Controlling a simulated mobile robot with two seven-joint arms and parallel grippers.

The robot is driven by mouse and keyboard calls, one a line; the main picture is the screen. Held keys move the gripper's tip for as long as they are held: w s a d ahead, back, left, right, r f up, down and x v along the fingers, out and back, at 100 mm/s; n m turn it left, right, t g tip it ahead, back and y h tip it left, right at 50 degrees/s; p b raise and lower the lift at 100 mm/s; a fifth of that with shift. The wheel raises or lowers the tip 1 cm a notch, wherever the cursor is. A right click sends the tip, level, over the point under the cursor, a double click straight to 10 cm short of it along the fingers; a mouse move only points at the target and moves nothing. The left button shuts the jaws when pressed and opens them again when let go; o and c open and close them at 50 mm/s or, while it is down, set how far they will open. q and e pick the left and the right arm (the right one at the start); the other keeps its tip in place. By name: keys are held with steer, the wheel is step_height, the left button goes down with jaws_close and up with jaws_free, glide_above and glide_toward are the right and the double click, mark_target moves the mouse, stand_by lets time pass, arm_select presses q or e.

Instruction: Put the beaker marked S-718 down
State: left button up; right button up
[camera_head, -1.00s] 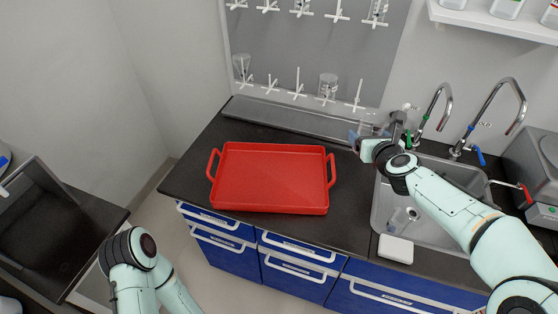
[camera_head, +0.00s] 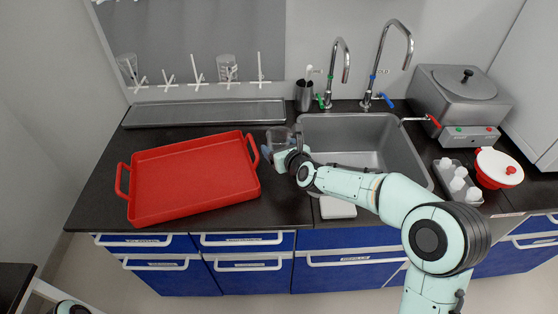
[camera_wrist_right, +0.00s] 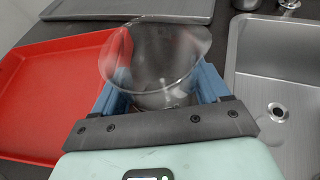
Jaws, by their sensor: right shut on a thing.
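A clear glass beaker (camera_head: 279,135) is in my right gripper (camera_head: 273,152), over the dark counter strip between the red tray and the sink. In the right wrist view the beaker (camera_wrist_right: 155,58) looks upright and empty, with the blue fingers of the right gripper (camera_wrist_right: 160,92) on either side of it. I cannot read any marking on it. I cannot tell whether its base touches the counter. My left gripper is out of view.
The red tray (camera_head: 190,178) is empty, just left of the beaker. The sink (camera_head: 365,145) is to the right. A metal drip tray (camera_head: 205,113) runs along the wall under a pegboard with other glassware (camera_head: 226,68). A white block (camera_head: 338,208) lies on the front edge.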

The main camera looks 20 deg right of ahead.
steer(key=shift+f, duration=2.1)
steer(key=shift+f+b, duration=0.1)
steer(key=shift+b, duration=0.35)
steer(key=o, duration=0.9)
steer(key=shift+o, duration=1.1)
